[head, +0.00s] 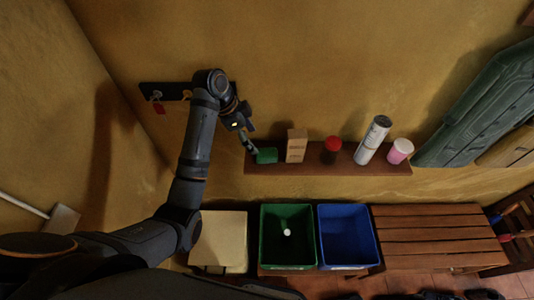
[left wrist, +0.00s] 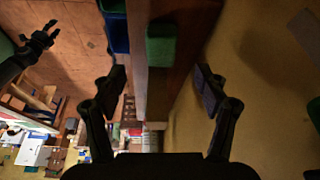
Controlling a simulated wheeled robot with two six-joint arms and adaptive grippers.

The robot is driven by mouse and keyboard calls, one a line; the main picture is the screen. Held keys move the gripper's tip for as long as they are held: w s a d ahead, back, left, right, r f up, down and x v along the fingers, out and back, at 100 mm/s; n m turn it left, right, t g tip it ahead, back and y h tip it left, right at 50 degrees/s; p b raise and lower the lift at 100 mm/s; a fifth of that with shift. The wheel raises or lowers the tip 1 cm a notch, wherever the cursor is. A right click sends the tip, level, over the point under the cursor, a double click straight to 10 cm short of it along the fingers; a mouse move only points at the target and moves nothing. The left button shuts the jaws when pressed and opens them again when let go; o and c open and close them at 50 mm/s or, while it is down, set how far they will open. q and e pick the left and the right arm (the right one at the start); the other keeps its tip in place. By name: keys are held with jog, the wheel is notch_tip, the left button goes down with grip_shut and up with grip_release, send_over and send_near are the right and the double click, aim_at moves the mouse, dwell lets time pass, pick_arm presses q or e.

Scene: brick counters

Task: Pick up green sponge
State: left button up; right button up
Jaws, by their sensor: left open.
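The green sponge (head: 266,155) lies at the left end of a wooden wall shelf (head: 330,170). My left gripper (head: 247,142) is beside the sponge's left end in the head view. In the left wrist view, the open fingers (left wrist: 160,85) spread on both sides of the shelf's line, with the sponge (left wrist: 161,45) beyond the tips, between them in the picture. The gripper holds nothing. My right gripper (left wrist: 46,36) shows at the upper left of the left wrist view, its fingers apart and empty, away from the shelf.
Right of the sponge stand a tan box (head: 297,146), a red-lidded jar (head: 332,149), a white can (head: 373,140) and a pink cup (head: 400,150). Below are a green bin (head: 268,245), a blue bin (head: 347,263) and a wooden bench (head: 435,238). A key rack (head: 166,91) hangs behind my left arm.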

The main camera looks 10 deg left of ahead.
aim_at(265, 153)
pick_arm(q)
jog(key=shift+d+b+x, duration=0.2)
jog(key=shift+b+x, duration=0.3)
jog(key=shift+x, duration=0.45)
jog(key=shift+p+x, duration=0.5)
jog(key=shift+x, duration=0.45)
jog(key=shift+w+d+f, duration=0.2)
jog(key=shift+f, duration=0.05)
jog(key=p+x, duration=0.2)
jog(key=x, duration=0.2)
jog(key=shift+d+f+p, duration=0.15)
jog(key=shift+f+p, duration=0.1)
jog(key=shift+p, duration=0.1)
jog(key=shift+w+d+f, duration=0.1)
jog(key=shift+w+f, duration=0.05)
jog(key=shift+f, duration=0.15)
jog(key=c, duration=1)
jog(key=shift+c, duration=0.2)
jog(key=shift+r, duration=0.1)
